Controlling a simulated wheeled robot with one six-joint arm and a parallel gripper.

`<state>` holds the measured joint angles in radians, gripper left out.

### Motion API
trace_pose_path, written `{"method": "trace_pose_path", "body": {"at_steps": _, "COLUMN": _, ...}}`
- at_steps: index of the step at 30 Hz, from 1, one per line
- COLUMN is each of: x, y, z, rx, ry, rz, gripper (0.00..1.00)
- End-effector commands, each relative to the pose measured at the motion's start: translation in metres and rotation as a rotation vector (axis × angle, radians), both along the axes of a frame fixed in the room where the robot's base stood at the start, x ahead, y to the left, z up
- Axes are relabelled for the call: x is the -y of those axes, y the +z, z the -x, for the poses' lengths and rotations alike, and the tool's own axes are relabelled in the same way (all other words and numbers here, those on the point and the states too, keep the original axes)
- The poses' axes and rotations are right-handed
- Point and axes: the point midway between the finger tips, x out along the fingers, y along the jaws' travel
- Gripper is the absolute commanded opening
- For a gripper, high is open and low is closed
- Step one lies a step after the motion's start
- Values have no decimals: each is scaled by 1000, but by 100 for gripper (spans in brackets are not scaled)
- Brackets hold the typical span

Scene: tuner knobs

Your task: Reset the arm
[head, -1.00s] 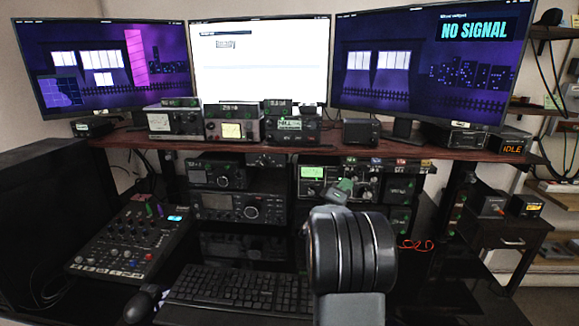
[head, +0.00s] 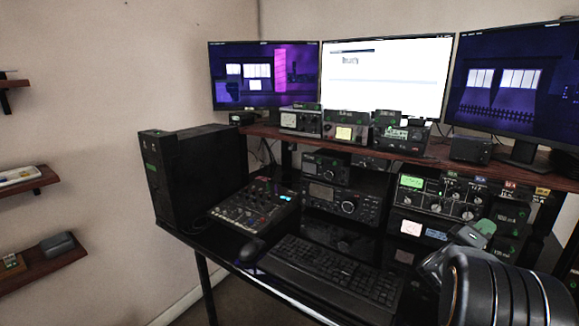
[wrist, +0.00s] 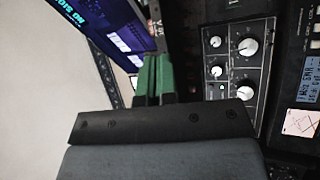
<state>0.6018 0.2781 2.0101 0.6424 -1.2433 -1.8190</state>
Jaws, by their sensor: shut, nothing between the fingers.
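My gripper (wrist: 153,78) shows in the wrist view with its two green fingers together and nothing between them. In the head view it is at the lower right (head: 485,228), small and partly hidden behind my arm. It appears in front of the radio gear under the shelf, apart from it as far as I can tell. In the wrist view a panel with several knobs (wrist: 238,60) lies to the right of the fingers. A monitor (wrist: 105,30) shows to their left.
A desk holds a keyboard (head: 325,275), a mouse (head: 251,250), a mixer (head: 252,205) and a black computer case (head: 195,170). Radios (head: 343,200) stand under a wooden shelf (head: 290,133) with monitors (head: 388,75) above. Wall shelves (head: 30,181) are at the left. Floor left of the desk looks clear.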

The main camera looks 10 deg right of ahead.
Motion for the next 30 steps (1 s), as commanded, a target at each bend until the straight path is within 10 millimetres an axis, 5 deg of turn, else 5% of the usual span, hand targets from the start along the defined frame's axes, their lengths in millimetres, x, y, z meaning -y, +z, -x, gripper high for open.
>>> {"method": "trace_pose_path", "body": {"at_steps": 8, "x": -5, "y": -20, "z": -19, "rx": 113, "ry": 147, "rz": -166, "gripper": 0}}
{"method": "trace_pose_path", "body": {"at_steps": 16, "x": -18, "y": -74, "z": -41, "rx": 183, "ry": 329, "rz": -507, "gripper": 0}}
{"method": "trace_pose_path", "body": {"at_steps": 20, "x": -41, "y": -99, "z": -49, "rx": 215, "ry": 411, "rz": -749, "gripper": 0}}
{"method": "trace_pose_path", "body": {"at_steps": 23, "x": -78, "y": -113, "z": -52, "rx": 227, "ry": 467, "rz": -1004, "gripper": 0}}
{"method": "trace_pose_path", "body": {"at_steps": 26, "x": -137, "y": -120, "z": -44, "rx": 206, "ry": 475, "rz": -1313, "gripper": 0}}
{"method": "trace_pose_path", "body": {"at_steps": 30, "x": -226, "y": -110, "z": -4, "rx": 100, "ry": 350, "rz": -1681, "gripper": 0}}
